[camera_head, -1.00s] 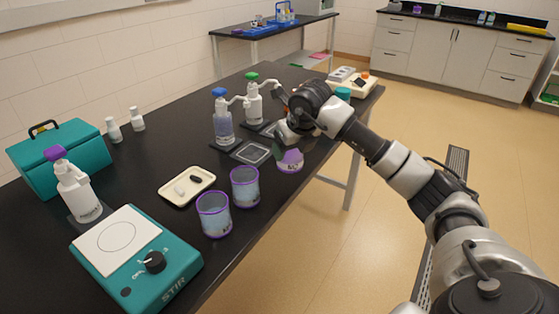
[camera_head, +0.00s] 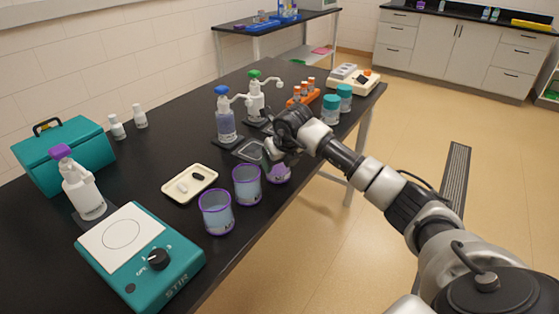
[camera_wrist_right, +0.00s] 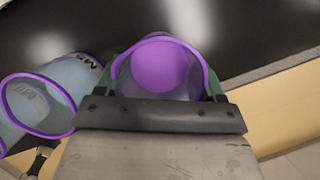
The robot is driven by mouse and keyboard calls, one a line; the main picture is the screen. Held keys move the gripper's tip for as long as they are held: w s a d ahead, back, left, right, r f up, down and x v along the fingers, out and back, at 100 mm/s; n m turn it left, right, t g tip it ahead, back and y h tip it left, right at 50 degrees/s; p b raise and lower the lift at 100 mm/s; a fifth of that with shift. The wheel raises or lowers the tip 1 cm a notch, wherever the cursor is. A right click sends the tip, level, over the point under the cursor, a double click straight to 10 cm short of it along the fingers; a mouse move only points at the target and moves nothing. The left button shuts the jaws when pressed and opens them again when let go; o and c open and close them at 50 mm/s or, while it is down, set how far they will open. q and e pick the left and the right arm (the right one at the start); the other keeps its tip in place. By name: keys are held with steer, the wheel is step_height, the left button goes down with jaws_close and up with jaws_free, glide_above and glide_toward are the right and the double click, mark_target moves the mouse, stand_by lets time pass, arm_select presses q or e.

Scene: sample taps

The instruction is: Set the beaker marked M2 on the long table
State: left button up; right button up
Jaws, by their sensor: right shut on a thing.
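My right gripper (camera_head: 277,158) is shut on a purple-rimmed beaker (camera_head: 278,174) with purple in it. In the wrist view the held beaker (camera_wrist_right: 160,68) sits between the green fingers, and I cannot read a mark on it. It is at the front edge of the long black table (camera_head: 140,175); I cannot tell whether it touches the top. Two other purple-rimmed beakers, one nearer (camera_head: 216,212) and one farther (camera_head: 246,185), stand to its left on the table. Dark marks on them are hard to read. My left gripper is not in view.
A white tray (camera_head: 205,172) with small pieces, a teal stirrer (camera_head: 165,275) and a purple-capped bottle (camera_head: 82,190) are to the left. Two pump bottles, blue-topped (camera_head: 226,122) and green-topped (camera_head: 256,100), stand behind. Teal-lidded jars (camera_head: 330,110) are beyond the gripper.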

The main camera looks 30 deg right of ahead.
steer(key=shift+f, duration=0.2)
steer(key=o, duration=1)
steer(key=shift+r, duration=0.1)
steer(key=shift+r, duration=0.25)
steer(key=shift+s+r, duration=0.15)
steer(key=shift+r, duration=0.15)
steer(key=v, duration=1.1)
steer(key=shift+r, duration=0.1)
